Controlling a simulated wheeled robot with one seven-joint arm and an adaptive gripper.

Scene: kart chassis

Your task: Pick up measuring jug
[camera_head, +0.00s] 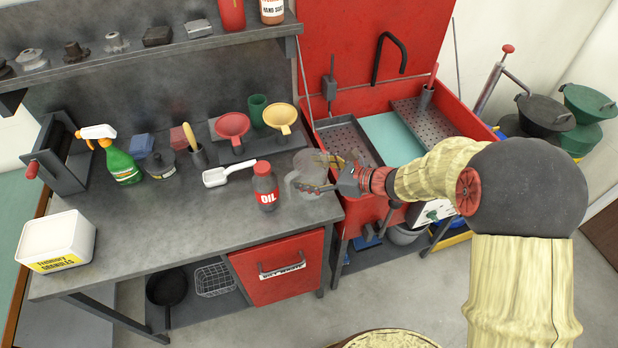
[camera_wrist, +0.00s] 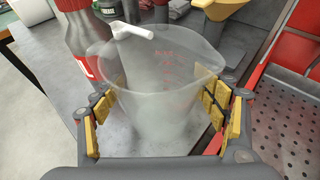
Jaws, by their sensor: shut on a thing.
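The measuring jug (camera_head: 306,181) is clear, with red graduation marks, near the right end of the grey workbench. In the wrist view the jug (camera_wrist: 160,95) stands upright between the two yellow-padded fingers of my gripper (camera_wrist: 165,110). The pads lie against its sides, one on each side. In the head view my gripper (camera_head: 335,180) reaches the jug from the right. I cannot tell whether the jug's base touches the bench.
An oil bottle (camera_head: 265,188) stands close to the jug's left, with a white scoop (camera_head: 228,174) beyond it. Red and yellow funnels (camera_head: 281,117) stand behind. The red parts washer (camera_head: 460,125) is to the right.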

